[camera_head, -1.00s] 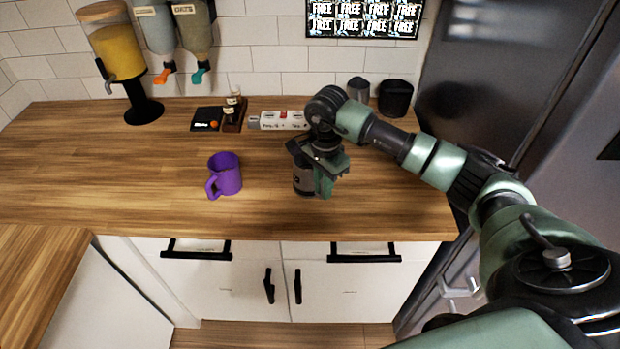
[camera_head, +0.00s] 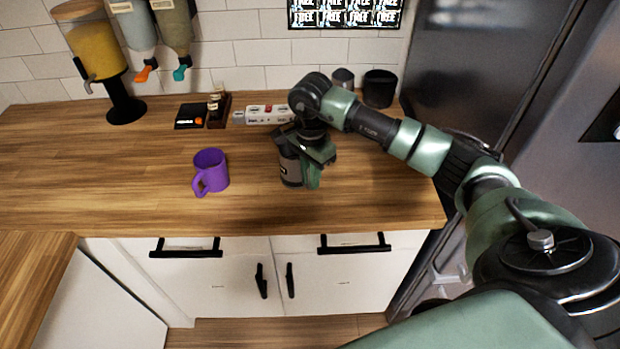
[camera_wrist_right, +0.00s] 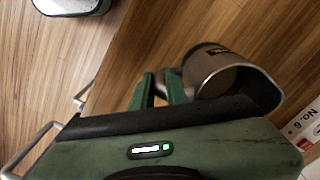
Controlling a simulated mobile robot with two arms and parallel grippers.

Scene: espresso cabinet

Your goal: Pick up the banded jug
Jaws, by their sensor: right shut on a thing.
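The banded jug (camera_head: 291,170) is a grey metal jug with a dark band, on the right half of the wooden counter in the head view. In the right wrist view the jug (camera_wrist_right: 222,68) shows its open mouth and a dark label, with its handle side at my fingers. My right gripper (camera_head: 313,172) is at the jug's right side, shut on it; its green fingers also show in the right wrist view (camera_wrist_right: 162,90). The jug appears upright. Whether its base touches the counter cannot be told. My left gripper is not in view.
A purple mug (camera_head: 211,172) stands to the left of the jug. Behind are a white box (camera_head: 266,114), a small dark rack (camera_head: 218,110), a black cup (camera_head: 380,88) and a juice dispenser (camera_head: 100,60). The counter's left front is clear.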

